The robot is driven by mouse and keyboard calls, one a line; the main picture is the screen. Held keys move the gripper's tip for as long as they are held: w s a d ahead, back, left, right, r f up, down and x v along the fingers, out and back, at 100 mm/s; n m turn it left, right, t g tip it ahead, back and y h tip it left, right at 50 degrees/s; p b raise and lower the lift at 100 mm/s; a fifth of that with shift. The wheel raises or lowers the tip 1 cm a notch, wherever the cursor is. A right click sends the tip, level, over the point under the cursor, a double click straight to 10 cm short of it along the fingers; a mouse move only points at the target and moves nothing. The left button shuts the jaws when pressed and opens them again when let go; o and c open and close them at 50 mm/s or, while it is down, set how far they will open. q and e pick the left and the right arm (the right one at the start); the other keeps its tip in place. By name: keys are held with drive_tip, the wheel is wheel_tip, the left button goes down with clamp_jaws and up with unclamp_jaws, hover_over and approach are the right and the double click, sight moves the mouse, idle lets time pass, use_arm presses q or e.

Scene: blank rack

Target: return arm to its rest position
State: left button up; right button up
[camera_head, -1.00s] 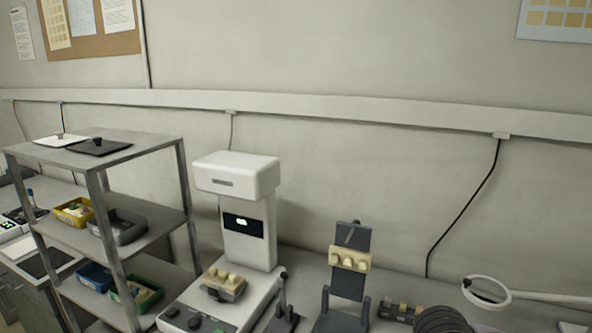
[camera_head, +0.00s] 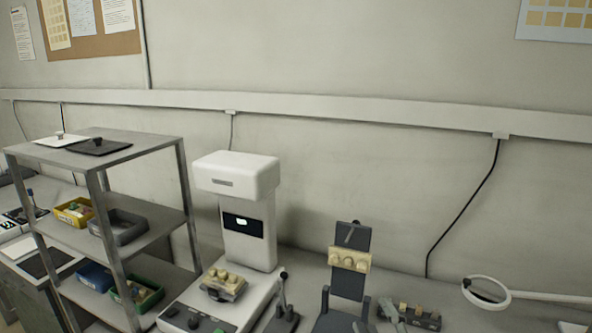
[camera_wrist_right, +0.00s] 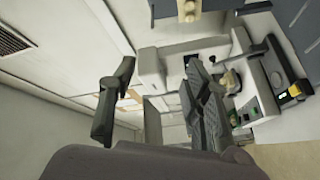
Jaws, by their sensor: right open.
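My right gripper (camera_wrist_right: 158,88) shows in the right wrist view, with its two dark fingers spread wide and nothing between them. In the head view, the grey tips of my right gripper (camera_head: 378,320) show at the bottom edge, in front of the dark upright stand (camera_head: 351,278). The rest of my right arm is below the frame. My left gripper is in neither view.
A white machine (camera_head: 240,235) carries a tooth block (camera_head: 223,282). Left of it stands a grey shelf rack (camera_head: 155,141) with several small bins. A low tooth tray (camera_head: 424,318) and a ring-shaped magnifier (camera_head: 487,290) are at right.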

drive_tip(key=s+d+f+m+g+h, duration=0.2)
drive_tip(key=s+d+f+m+g, duration=0.15)
drive_tip(key=f, duration=0.45)
drive_tip(key=s+d+f+m+g+h, duration=0.15)
drive_tip(key=s+f+m+g, duration=0.3)
drive_tip(key=f, duration=0.45)
drive_tip(key=s+d+f+m+g, duration=0.1)
drive_tip(key=s+f+m+g, duration=0.1)
drive_tip(key=s+f+g, duration=0.4)
drive_tip(key=s+d+f+m+g, duration=0.1)
drive_tip(key=s+f+m, duration=0.25)
drive_tip(key=s, duration=0.55)
wheel_tip(320, 180, down, 24)
drive_tip(key=n+g, duration=0.1)
drive_tip(key=s+d+f+g, duration=0.1)
drive_tip(key=s+d+f, duration=0.1)
drive_tip(key=s+f, duration=1.5)
drive_tip(key=shift+s+d+f+y, duration=0.15)
drive_tip(key=shift+d+f+y, duration=0.2)
drive_tip(key=shift+f, duration=0.15)
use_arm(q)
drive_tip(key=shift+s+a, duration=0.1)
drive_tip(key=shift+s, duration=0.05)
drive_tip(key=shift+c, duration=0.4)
